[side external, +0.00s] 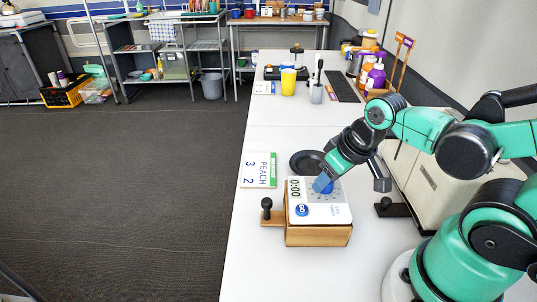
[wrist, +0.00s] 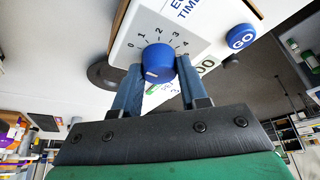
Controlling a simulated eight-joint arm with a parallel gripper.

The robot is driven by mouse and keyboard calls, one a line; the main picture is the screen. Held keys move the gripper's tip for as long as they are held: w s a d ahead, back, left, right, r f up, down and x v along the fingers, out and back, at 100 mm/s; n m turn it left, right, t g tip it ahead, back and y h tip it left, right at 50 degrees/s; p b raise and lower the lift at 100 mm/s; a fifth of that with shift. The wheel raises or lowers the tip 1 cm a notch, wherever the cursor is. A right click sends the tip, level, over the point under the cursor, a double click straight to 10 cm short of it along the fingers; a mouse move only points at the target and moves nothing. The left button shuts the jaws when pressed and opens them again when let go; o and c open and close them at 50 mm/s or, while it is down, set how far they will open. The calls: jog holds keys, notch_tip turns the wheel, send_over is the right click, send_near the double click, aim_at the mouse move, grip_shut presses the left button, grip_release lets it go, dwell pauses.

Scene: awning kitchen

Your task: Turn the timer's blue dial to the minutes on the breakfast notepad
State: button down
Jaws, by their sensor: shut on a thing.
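The timer (side external: 335,213) is a white-faced box with a wooden body on the white counter; its display reads 0:00. Its blue dial (wrist: 157,61) has numbers 0 to 4 around it in the wrist view. A small white mark shows on the dial's lower part; which number it matches is unclear. My gripper (wrist: 157,70) has a finger on each side of the dial and is shut on it. In the side view my gripper (side external: 322,183) covers much of the dial. The notepad (side external: 259,170), with a green strip, lies behind-left of the timer and reads PEACH, 3, 2.
A blue GO button (side external: 302,210) is on the timer's face. A black-knobbed wooden piece (side external: 267,210) stands at its left. A dark round plate (side external: 306,162) lies just behind. A cream box (side external: 418,190) stands to the right. Counter left of the timer is narrow.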

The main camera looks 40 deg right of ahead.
aim_at(323, 199)
jog(key=m+h, duration=0.1)
jog(key=m, duration=0.1)
jog(key=m+h, duration=0.1)
jog(key=m, duration=0.2)
jog(key=shift+w+a+m, duration=0.1)
jog(key=shift+a+m, duration=0.05)
jog(key=shift+m, duration=0.15)
jog(key=m+g+h, duration=0.1)
jog(key=m, duration=0.1)
jog(key=m+g, duration=0.1)
jog(key=m, duration=0.2)
jog(key=shift+m+h, duration=0.3)
jog(key=shift+h, duration=0.1)
jog(key=shift+c, duration=2.3)
grip_release()
jog(key=shift+v, duration=2.8)
